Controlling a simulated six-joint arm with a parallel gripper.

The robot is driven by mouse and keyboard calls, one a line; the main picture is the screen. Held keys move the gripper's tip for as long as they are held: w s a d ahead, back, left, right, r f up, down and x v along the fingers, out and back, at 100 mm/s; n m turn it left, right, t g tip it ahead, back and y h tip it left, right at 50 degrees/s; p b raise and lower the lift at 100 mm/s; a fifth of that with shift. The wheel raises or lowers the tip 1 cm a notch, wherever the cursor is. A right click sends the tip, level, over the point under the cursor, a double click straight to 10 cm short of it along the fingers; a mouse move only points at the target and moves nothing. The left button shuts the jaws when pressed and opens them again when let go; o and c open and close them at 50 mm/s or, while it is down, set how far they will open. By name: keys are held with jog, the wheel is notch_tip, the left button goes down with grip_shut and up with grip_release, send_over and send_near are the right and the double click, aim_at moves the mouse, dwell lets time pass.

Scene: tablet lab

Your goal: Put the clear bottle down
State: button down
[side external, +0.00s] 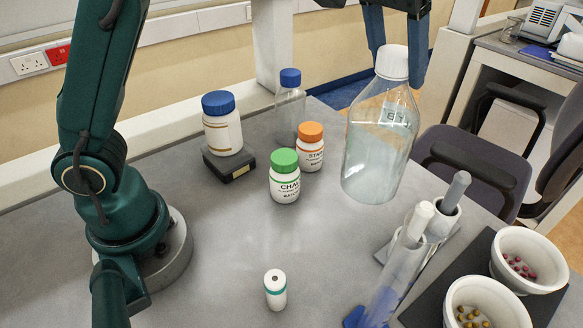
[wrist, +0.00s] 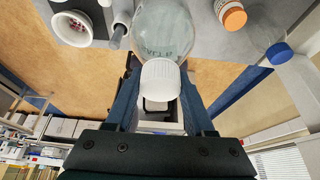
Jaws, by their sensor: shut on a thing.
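The clear bottle (side external: 378,140) is a large transparent bottle with a white screw cap (side external: 392,62). In the side view it hangs upright or slightly tilted at the right of the grey bench. My gripper (side external: 400,50) is shut on the white cap, with one blue finger on each side. In the wrist view the cap (wrist: 160,80) sits between the fingers of my gripper (wrist: 163,95), and the clear bottle (wrist: 165,30) extends beyond it. I cannot tell for sure whether its base touches the bench.
On the grey bench (side external: 215,255) stand a blue-capped white jar (side external: 222,135) on a dark block, a smaller clear blue-capped bottle (side external: 290,105), an orange-capped jar (side external: 310,155), a green-capped jar (side external: 285,188) and a small vial (side external: 275,290). Mortars (side external: 525,258) and pestles (side external: 455,190) are at right. The bench's centre is clear.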

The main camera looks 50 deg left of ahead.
jog(key=shift+n+y, duration=0.3)
jog(key=shift+n, duration=0.5)
jog(key=shift+w+a+f, duration=0.5)
jog(key=shift+a+f, duration=0.4)
jog(key=shift+f, duration=0.25)
jog(key=shift+w+a+f, duration=0.55)
jog(key=shift+a+f, duration=0.35)
jog(key=shift+f, duration=0.2)
jog(key=shift+w+a+f, duration=0.5)
jog(key=shift+a+f, duration=0.4)
jog(key=shift+f, duration=0.4)
jog(key=shift+c, duration=1.3)
grip_release()
jog(key=shift+f, duration=0.1)
jog(key=v, duration=1.2)
jog(key=shift+r, duration=0.25)
